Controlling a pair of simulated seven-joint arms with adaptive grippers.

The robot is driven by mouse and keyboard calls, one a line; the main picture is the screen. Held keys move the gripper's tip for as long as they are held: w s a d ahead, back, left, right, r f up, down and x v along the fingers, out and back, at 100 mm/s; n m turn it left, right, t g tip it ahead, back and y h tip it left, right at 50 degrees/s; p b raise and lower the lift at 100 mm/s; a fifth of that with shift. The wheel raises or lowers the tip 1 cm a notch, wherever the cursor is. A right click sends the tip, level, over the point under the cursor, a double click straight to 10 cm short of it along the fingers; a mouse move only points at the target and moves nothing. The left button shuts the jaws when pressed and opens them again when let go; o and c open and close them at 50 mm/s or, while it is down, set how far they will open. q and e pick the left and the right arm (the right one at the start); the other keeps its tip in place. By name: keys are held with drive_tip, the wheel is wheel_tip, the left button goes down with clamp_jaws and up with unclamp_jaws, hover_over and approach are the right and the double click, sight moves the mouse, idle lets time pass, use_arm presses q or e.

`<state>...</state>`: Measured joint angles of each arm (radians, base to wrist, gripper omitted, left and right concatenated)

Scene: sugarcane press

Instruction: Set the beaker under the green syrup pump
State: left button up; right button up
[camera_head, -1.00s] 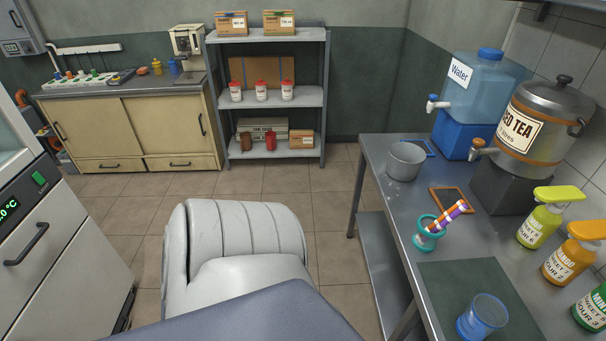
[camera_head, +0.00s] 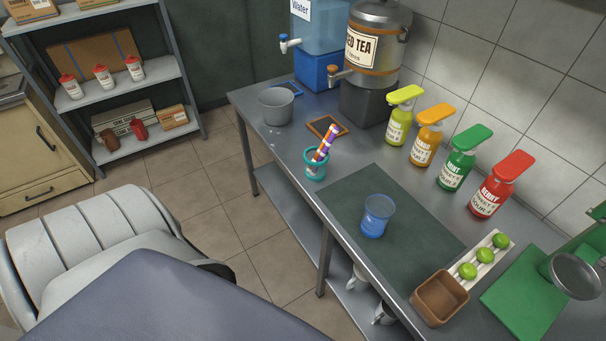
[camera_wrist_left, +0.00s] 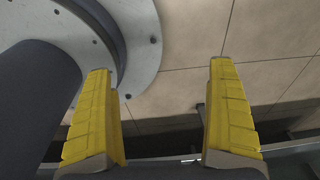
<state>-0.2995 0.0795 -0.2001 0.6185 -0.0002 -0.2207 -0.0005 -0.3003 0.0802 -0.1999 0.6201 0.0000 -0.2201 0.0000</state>
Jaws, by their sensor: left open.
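A clear blue-tinted beaker (camera_head: 377,216) stands upright on a dark green mat (camera_head: 345,196) on the metal counter. The green syrup pump (camera_head: 463,158) is a green bottle with a green top at the back of the counter, between the orange pump (camera_head: 431,136) and the red pump (camera_head: 500,185). The beaker is apart from it, nearer the front edge. My left gripper (camera_wrist_left: 162,110) shows in the left wrist view with its two yellow fingers spread and nothing between them. It is not in the head view. My right gripper is in neither view.
A yellow-green pump (camera_head: 402,116) stands left of the orange one. A teal cup with striped straws (camera_head: 316,165), a grey pot (camera_head: 277,106) and tea and water dispensers are farther left. A brown box (camera_head: 439,298), limes (camera_head: 483,256) and a green board (camera_head: 530,295) lie at right.

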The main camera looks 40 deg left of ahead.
use_arm(q)
drive_tip(key=s+a, duration=0.3)
drive_tip(key=s, duration=0.1)
drive_tip(key=t+h, duration=0.6)
drive_tip(key=t, duration=1)
approach(387, 206)
drive_tip(key=x, duration=0.6)
drive_tip(key=shift+w+d+r, duration=0.1)
drive_tip(key=shift+w+d, duration=0.05)
drive_tip(key=shift+w, duration=0.2)
drive_tip(key=shift+c, duration=0.5)
drive_tip(key=c, duration=1.3)
